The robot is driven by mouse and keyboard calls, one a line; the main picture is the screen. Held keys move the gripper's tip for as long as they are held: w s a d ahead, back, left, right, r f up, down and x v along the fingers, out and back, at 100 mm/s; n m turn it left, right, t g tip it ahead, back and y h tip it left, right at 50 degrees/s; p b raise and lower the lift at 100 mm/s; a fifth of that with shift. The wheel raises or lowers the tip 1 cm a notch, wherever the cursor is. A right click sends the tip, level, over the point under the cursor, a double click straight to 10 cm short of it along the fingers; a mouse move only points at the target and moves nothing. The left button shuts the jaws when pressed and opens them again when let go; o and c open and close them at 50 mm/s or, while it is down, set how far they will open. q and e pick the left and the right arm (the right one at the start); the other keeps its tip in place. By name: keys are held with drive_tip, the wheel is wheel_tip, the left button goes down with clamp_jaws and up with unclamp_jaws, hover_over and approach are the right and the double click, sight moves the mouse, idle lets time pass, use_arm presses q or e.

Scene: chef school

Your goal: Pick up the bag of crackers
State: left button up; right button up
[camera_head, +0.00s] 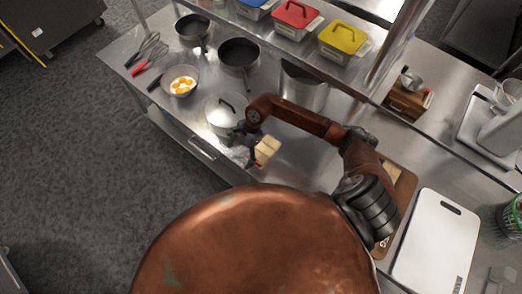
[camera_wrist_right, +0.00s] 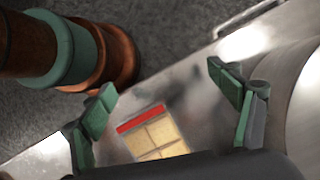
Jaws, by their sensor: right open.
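The bag of crackers lies on the steel counter near its front edge. Its pale yellow squares (camera_head: 267,149) show in the head view beside my right gripper (camera_head: 247,146), which partly hides the bag. In the right wrist view the bag (camera_wrist_right: 158,138) has a red strip along its top and pale squares below; its lower part is cut off by the gripper body. My right gripper (camera_wrist_right: 162,90) is open there, with its two green-padded fingers apart on either side of the bag. My left gripper is not in view.
A lidded pot (camera_head: 222,112) stands close to the right gripper. A tall steel pot (camera_head: 303,88), a bowl with egg yolks (camera_head: 181,81) and dark pans (camera_head: 239,54) stand farther back. A white cutting board (camera_head: 437,240) lies at right. A shelf with colored-lid containers (camera_head: 296,18) overhangs the back.

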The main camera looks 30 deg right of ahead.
sight(264, 149)
drive_tip(key=d+r+n+h, duration=0.1)
drive_tip(key=d, duration=0.2)
drive_tip(key=d+r+n+h, duration=0.1)
drive_tip(key=d, duration=0.2)
drive_tip(key=s+d+r+n+h, duration=0.1)
drive_tip(key=d+r+h, duration=0.1)
drive_tip(key=d, duration=0.2)
drive_tip(key=shift+d+r, duration=0.1)
drive_tip(key=shift+d+f+h, duration=0.15)
drive_tip(key=shift+d+f, duration=0.1)
drive_tip(key=shift+f, duration=0.3)
drive_tip(key=shift+d+f+h, duration=0.15)
drive_tip(key=shift+d+f, duration=0.1)
drive_tip(key=shift+f, duration=0.25)
drive_tip(key=f+p, duration=0.1)
drive_tip(key=f, duration=0.1)
drive_tip(key=f+p, duration=0.1)
drive_tip(key=f, duration=0.2)
drive_tip(key=shift+s+d+p, duration=0.15)
drive_tip(key=shift+s+p, duration=0.05)
drive_tip(key=shift+p, duration=0.15)
drive_tip(key=shift+w+f, duration=0.1)
drive_tip(key=shift+f, duration=0.2)
drive_tip(key=shift+c, duration=0.6)
drive_tip(key=c, duration=1.2)
drive_tip(key=shift+r, duration=0.1)
